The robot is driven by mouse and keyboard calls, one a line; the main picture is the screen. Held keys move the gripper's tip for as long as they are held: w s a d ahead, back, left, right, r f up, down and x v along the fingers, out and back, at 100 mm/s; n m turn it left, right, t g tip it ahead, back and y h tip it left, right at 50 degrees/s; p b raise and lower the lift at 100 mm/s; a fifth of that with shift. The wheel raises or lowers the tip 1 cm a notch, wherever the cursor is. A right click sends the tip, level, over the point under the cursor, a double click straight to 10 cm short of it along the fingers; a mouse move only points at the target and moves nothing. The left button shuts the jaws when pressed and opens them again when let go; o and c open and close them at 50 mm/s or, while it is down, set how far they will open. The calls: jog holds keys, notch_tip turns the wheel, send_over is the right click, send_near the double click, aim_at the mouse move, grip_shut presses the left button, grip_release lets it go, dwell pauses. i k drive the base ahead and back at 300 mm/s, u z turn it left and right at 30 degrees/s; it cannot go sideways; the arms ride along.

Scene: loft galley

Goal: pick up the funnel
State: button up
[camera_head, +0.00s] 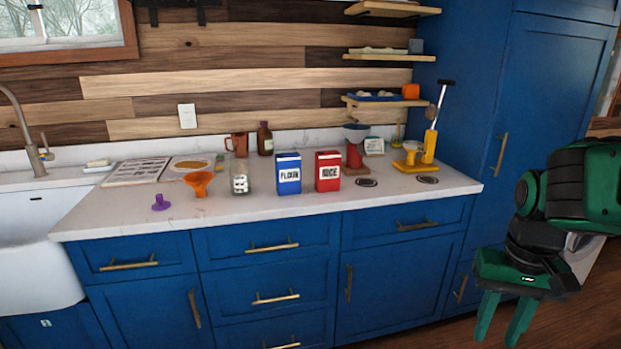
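An orange funnel (198,182) stands on the white countertop (135,217), left of the middle, with its wide mouth up. A small purple piece (160,202) with a wide base and a narrow top is to its left, nearer the front edge; I cannot tell exactly what it is. My gripper (504,325) is at the lower right, in front of the cabinets and below counter height. Its two green fingers point down and are apart, with nothing between them. It is far from the orange funnel.
A glass jar (240,180), a blue flour box (288,174) and a red rice box (328,172) stand right of the funnel. A yellow press-like device (429,147) stands farther right. The sink (35,250) is at left. The counter's front strip is clear.

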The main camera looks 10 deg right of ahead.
aim_at(199, 180)
jog(key=z, duration=0.05)
jog(key=i, duration=1)
jog(key=u, duration=0.05)
